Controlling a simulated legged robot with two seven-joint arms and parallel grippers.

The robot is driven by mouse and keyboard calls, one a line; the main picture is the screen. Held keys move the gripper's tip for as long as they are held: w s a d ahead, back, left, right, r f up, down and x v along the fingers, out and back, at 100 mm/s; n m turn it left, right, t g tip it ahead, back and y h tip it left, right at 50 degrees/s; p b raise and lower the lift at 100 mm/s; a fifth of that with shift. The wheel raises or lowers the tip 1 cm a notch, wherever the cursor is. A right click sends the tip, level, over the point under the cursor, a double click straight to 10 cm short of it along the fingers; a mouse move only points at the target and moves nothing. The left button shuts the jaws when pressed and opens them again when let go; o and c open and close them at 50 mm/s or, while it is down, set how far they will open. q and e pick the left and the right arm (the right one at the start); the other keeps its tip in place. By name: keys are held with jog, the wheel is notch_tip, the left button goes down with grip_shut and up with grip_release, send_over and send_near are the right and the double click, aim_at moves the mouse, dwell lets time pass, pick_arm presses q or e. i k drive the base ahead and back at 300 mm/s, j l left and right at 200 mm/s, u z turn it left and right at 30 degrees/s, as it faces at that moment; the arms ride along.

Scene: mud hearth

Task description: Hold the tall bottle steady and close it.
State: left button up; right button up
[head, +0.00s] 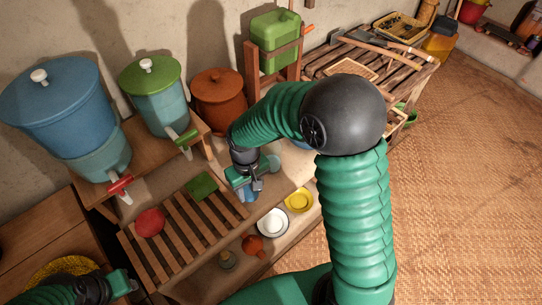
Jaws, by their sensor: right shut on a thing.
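My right gripper (246,183) points down over the bench, shut on a blue object (248,195) that shows just under its fingers. The gripper hides the upper part of this object, so I cannot tell for certain whether it is the tall bottle or whether a cap is on it. My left gripper (121,284) is at the lower left, apart from the blue object. Its fingers are too small to show whether they are open. No separate cap can be made out.
A slatted wooden rack (180,235) holds a red round thing (149,222) and a green square (202,186). Blue (58,105) and green-lidded (155,95) dispensers stand behind.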

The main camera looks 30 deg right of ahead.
aim_at(273, 150)
jog(key=k+l, duration=0.1)
jog(key=l, duration=0.35)
jog(key=k+l+u, duration=0.15)
jog(key=l, duration=0.7)
jog(key=k+l+u, duration=0.1)
jog(key=l, duration=0.35)
jog(key=k, duration=0.05)
